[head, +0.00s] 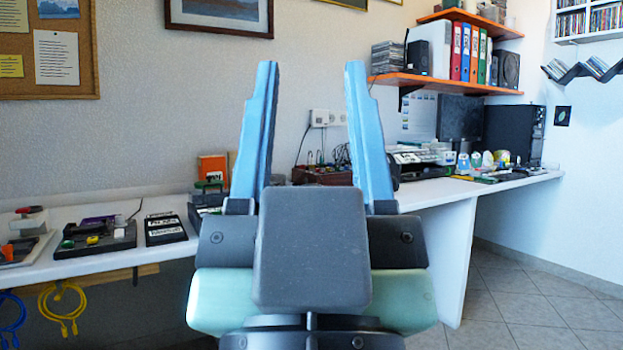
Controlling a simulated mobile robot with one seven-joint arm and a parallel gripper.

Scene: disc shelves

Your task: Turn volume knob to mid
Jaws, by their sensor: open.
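My gripper (308,80) fills the middle of the head view, with its two blue fingers pointing up and spread wide apart. It is open and nothing is between the fingers. It is in front of the desk and touches nothing that I can see. I cannot make out a volume knob. A black panel with white labels (165,229) lies on the left part of the desk. Beside it is a dark board with small coloured parts (98,236). A device with cables and small parts (322,170) stands behind my gripper and is partly hidden by it.
A white desk (70,266) runs along the wall and bends toward the right. A printer (418,157), a monitor (459,119) and a black computer tower (514,135) stand at the back right. Orange shelves (450,84) hang above. Yellow cables (63,308) hang below the desk at left. Tiled floor (535,315) is clear at right.

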